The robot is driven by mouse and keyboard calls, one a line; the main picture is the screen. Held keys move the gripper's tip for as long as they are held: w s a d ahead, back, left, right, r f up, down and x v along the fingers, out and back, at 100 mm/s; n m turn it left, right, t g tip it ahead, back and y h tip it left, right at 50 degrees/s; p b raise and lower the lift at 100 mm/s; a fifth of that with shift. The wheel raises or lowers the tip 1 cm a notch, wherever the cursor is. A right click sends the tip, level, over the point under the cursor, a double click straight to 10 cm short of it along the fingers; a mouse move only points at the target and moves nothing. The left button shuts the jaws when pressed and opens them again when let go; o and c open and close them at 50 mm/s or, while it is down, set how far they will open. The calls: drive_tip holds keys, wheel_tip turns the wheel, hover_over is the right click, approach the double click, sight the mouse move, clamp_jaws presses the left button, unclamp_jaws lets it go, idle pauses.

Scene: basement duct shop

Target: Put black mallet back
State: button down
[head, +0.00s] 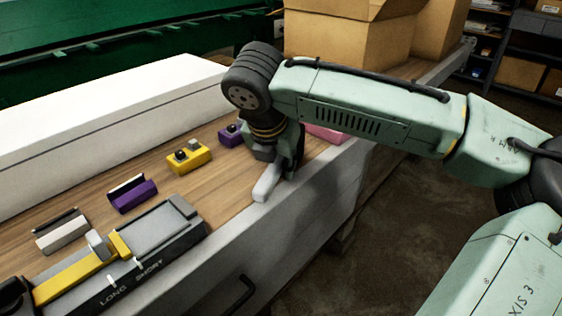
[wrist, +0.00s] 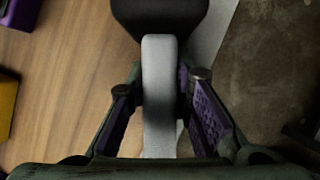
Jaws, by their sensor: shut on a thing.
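In the wrist view the mallet shows as a black head (wrist: 160,14) at the top and a light grey handle (wrist: 158,85) running down between my fingers. My gripper (wrist: 162,112) is shut on that handle. In the head view my gripper (head: 278,172) points down at the front edge of the wooden bench (head: 225,195). A light grey bar (head: 267,184), seemingly part of the mallet, sticks out below it. The black head is not clear in the head view, and I cannot tell whether the mallet touches the bench.
A grey holder marked LONG and SHORT (head: 150,258), with a yellow piece, lies at the front left. Purple (head: 133,195), yellow (head: 190,157) and white (head: 62,232) blocks stand on the bench. A pink item (head: 326,133) is behind my gripper. Cardboard boxes (head: 345,38) stand behind.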

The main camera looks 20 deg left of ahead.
drive_tip(key=c, duration=1.4)
unclamp_jaws()
drive_tip(key=shift+f, duration=0.1)
drive_tip(key=shift+c, duration=0.2)
drive_tip(key=v, duration=1.2)
drive_tip(key=shift+r, duration=0.2)
